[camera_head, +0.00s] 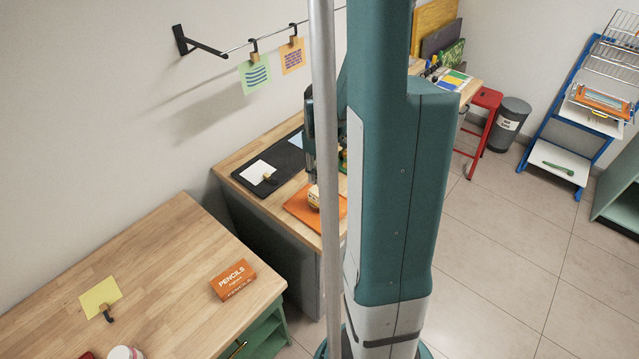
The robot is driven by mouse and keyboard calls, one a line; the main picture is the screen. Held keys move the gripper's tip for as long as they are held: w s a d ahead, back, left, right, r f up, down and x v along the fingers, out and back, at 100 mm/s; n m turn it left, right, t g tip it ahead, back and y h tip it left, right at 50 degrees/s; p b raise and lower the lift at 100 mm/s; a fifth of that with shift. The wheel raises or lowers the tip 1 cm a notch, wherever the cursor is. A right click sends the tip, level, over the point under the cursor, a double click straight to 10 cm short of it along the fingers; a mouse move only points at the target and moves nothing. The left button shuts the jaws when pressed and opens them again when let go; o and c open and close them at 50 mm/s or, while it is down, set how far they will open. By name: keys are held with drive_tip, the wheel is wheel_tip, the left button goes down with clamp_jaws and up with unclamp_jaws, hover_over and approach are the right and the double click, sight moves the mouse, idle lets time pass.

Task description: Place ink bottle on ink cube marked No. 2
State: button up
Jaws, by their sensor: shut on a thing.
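My gripper (312,178) points down over the orange mat (298,205) on the middle wooden table, partly hidden behind the grey pole. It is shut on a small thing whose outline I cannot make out. A small cream and yellow block-like thing (314,196) shows directly under the fingertips, on the orange mat. I cannot tell whether this is the ink bottle, the ink cube or both together. No "No. 2" marking is readable. My arm and the pole hide the right part of the mat.
A dark mat (244,180) with a white card (257,173) lies left of the orange mat. The nearer table (170,260) holds an orange pencils box (233,280) and a yellow card (100,297). Cards hang from a wall rail (262,42). A red stool (487,98) stands behind.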

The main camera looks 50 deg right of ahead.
sight(320, 190)
drive_tip(key=shift+f, duration=2.05)
drive_tip(key=shift+f, duration=0.2)
drive_tip(key=o, duration=0.9)
drive_tip(key=shift+r, duration=0.15)
drive_tip(key=shift+r, duration=6.05)
